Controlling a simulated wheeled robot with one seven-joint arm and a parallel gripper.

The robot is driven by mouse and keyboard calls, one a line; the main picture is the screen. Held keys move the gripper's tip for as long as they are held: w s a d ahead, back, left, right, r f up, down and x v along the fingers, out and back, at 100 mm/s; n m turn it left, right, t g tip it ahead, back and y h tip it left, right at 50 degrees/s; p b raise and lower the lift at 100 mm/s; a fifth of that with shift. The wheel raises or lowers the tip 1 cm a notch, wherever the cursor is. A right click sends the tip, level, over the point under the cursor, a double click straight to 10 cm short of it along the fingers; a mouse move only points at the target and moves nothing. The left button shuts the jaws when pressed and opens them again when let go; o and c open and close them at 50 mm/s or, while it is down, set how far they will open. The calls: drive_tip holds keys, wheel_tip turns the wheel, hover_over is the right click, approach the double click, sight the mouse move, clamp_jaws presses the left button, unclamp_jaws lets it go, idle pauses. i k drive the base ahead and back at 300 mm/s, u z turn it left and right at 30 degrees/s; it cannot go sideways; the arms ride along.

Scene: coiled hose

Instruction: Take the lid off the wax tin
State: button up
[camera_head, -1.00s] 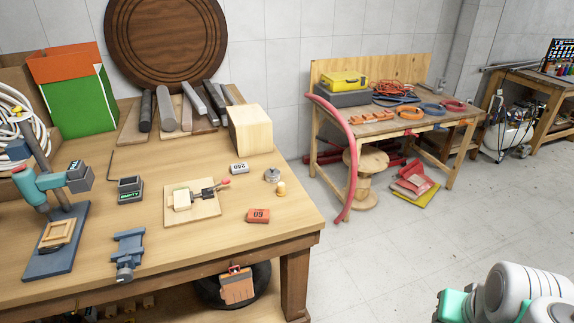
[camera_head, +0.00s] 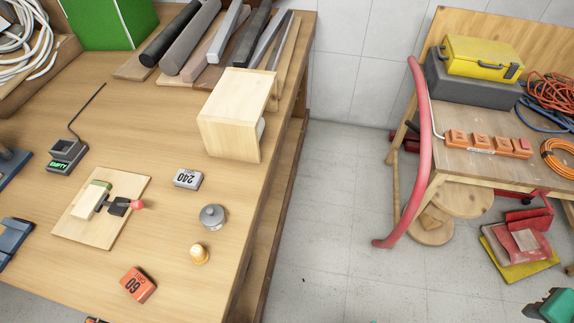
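A small round grey metal tin (camera_head: 213,217) stands on the workbench near its right edge. A lid with a small knob appears to sit on top of it; no label can be read, so I cannot be sure it is the wax tin. A teal and dark part of my gripper (camera_head: 553,304) shows at the bottom right corner, cut off by the frame. It is over the floor, far to the right of the tin and apart from it. Its fingertips cannot be made out clearly.
Next to the tin on the workbench (camera_head: 185,285) are a grey 240 block (camera_head: 187,179), a small yellow-orange knob (camera_head: 200,254) and an orange 60 block (camera_head: 138,285). A pale wooden box (camera_head: 235,115) stands behind. Open floor separates the bench from a second table (camera_head: 480,165).

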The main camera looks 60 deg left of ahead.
sight(212, 215)
drive_tip(key=i, duration=0.85)
drive_tip(key=u, duration=3.25)
drive_tip(key=i, duration=0.55)
drive_tip(key=u, duration=2.65)
